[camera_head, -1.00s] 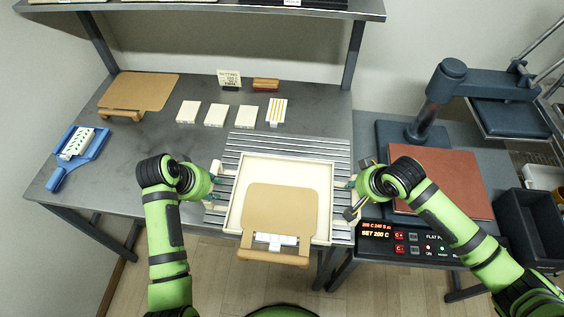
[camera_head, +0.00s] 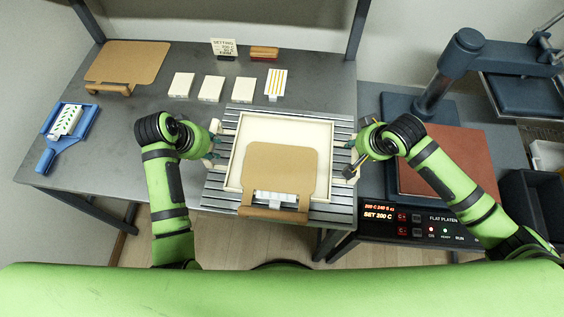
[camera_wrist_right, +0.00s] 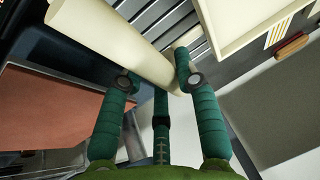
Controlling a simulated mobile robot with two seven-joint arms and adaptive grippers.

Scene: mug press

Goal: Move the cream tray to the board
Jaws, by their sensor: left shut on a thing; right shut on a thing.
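The cream tray (camera_head: 232,150) is a shallow square with raised rims, over a grooved grey metal panel (camera_head: 222,190) in the middle of the head view. A tan board with a front bar (camera_head: 281,165) overlaps the tray's near part. A similar tan board (camera_head: 127,62) lies at the back left. My left gripper (camera_head: 212,142) is shut on the handle at the tray's left side. My right gripper (camera_head: 353,160) is shut on the right handle. The right wrist view shows the fingers (camera_wrist_right: 155,80) at a cream cylindrical handle (camera_wrist_right: 115,40). Whether the tray touches the panel I cannot tell.
Pale blocks (camera_head: 211,89), a striped block (camera_head: 276,82) and a small sign (camera_head: 226,47) stand behind the tray. A blue pan (camera_head: 66,130) lies at the left. A press with a red-brown plate (camera_head: 450,165) and control box (camera_head: 410,222) stands at the right.

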